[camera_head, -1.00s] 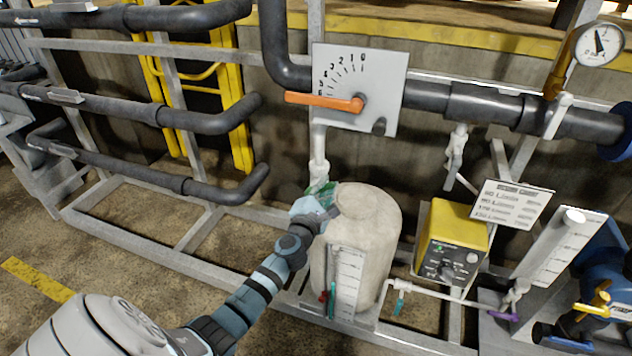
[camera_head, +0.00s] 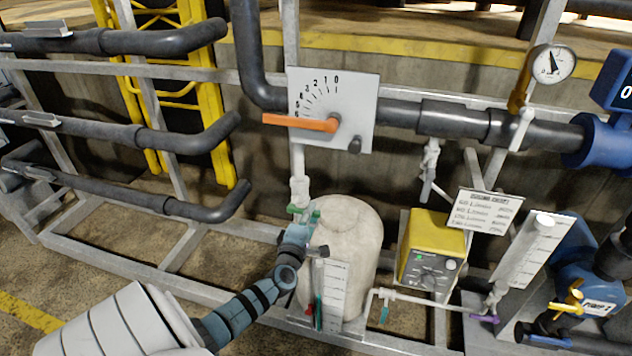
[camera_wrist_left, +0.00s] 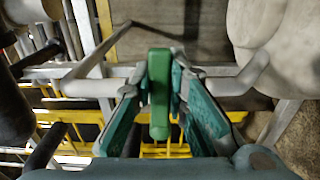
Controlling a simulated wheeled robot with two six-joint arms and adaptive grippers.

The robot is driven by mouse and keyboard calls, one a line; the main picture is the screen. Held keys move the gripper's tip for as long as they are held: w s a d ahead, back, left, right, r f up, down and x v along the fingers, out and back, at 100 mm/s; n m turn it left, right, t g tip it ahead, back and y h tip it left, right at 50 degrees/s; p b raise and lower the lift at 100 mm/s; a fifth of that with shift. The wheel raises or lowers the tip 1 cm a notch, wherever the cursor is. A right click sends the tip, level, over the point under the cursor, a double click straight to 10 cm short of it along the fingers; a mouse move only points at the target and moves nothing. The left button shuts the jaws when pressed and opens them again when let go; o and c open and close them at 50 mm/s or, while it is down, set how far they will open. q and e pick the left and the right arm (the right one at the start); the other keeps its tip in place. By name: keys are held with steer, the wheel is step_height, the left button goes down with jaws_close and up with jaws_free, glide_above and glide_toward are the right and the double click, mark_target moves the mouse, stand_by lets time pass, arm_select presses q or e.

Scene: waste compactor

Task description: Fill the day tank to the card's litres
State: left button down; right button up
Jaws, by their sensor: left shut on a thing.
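The day tank (camera_head: 350,245) is a beige, rounded vessel with a white graduated scale (camera_head: 333,288) on its front; its level is too small to read. My left gripper (camera_head: 304,218) is at the tank's upper left, under a white vertical pipe (camera_head: 299,190). In the left wrist view its teal fingers are shut on a green handle (camera_wrist_left: 159,92), which stands upright between them. What the handle joins onto is mostly hidden. The card (camera_head: 488,211) is a white sheet with several lines, too small to read. My right gripper is not in view.
An orange lever (camera_head: 302,123) points left on a white dial plate (camera_head: 360,95). A yellow box (camera_head: 428,245) with knobs stands right of the tank. A round gauge (camera_head: 552,65), a graduated tube (camera_head: 524,255) and a blue meter (camera_head: 612,88) are at the right. Dark pipes cross the left.

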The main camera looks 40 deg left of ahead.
arm_select(q)
steer(key=shift+f, duration=0.1)
stand_by(0.3)
steer(key=c, duration=1.6)
jaws_free()
steer(key=shift+o, duration=0.2)
steer(key=v, duration=1.2)
steer(key=shift+f, duration=0.1)
